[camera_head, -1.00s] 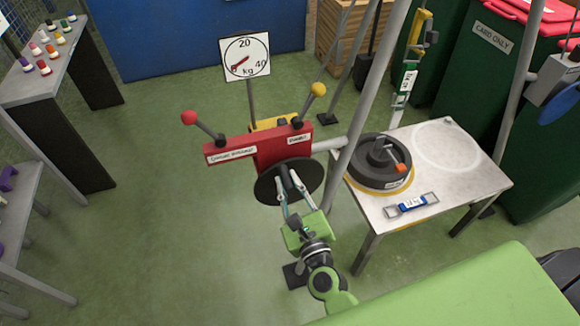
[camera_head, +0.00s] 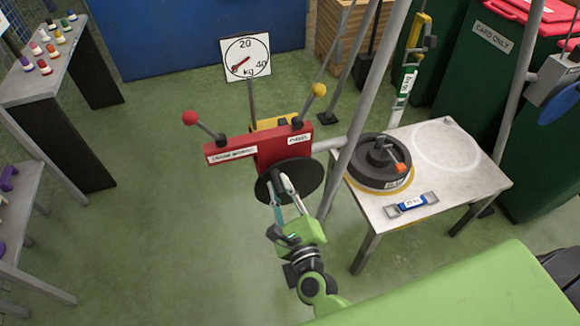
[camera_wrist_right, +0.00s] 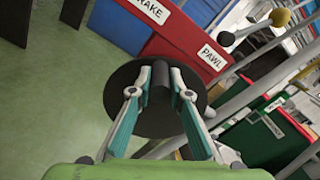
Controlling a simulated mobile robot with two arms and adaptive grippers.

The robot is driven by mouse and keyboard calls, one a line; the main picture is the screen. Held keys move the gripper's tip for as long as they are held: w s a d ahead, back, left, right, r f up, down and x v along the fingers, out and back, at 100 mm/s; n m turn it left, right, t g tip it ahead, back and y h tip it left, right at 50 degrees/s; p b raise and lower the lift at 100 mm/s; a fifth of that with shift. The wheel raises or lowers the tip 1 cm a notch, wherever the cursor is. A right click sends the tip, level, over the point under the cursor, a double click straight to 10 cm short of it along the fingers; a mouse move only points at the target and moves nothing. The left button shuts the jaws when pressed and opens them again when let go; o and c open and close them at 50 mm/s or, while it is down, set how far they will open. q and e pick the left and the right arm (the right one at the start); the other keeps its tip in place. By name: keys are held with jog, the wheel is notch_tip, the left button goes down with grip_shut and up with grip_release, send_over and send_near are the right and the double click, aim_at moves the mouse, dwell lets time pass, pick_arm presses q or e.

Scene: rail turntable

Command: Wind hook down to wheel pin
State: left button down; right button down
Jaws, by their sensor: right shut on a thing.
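My right gripper (camera_head: 280,180) is shut on the dark crank handle (camera_wrist_right: 160,84) of the black disc (camera_head: 313,182) on the red winch (camera_head: 285,147). In the right wrist view, its two fingers (camera_wrist_right: 157,88) are either side of the handle. A yellow hook-like piece (camera_head: 421,34) hangs at the upper right, with a green and white strip (camera_head: 405,85) below it. The dark wheel (camera_head: 372,171) lies on the grey table (camera_head: 460,183), with a raised middle part and an orange piece on it. The strip's lower end is above and behind the wheel, apart from it. My left gripper is out of view.
The winch carries a red-knobbed lever (camera_head: 190,118) and a yellow-knobbed PAWL lever (camera_head: 318,90). A dial (camera_head: 246,57) marked in kg stands behind. A slanted grey pole (camera_head: 365,110) passes between winch and wheel. A blue level-like tool (camera_head: 412,202) lies on the table's front.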

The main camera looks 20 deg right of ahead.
jog(key=shift+s+a+f+n, duration=0.1)
jog(key=shift+a+f+n, duration=0.3)
jog(key=shift+a+n, duration=0.2)
jog(key=shift+a+f+n, duration=0.65)
jog(key=shift+n, duration=0.45)
jog(key=shift+f, duration=0.1)
jog(key=shift+a+f+n, duration=0.45)
jog(key=shift+f+n, duration=0.15)
jog(key=shift+n, duration=0.5)
jog(key=shift+f, duration=0.1)
jog(key=shift+a+f, duration=0.1)
jog(key=shift+a+f+n, duration=0.3)
jog(key=shift+f+n, duration=0.45)
jog(key=shift+n, duration=0.65)
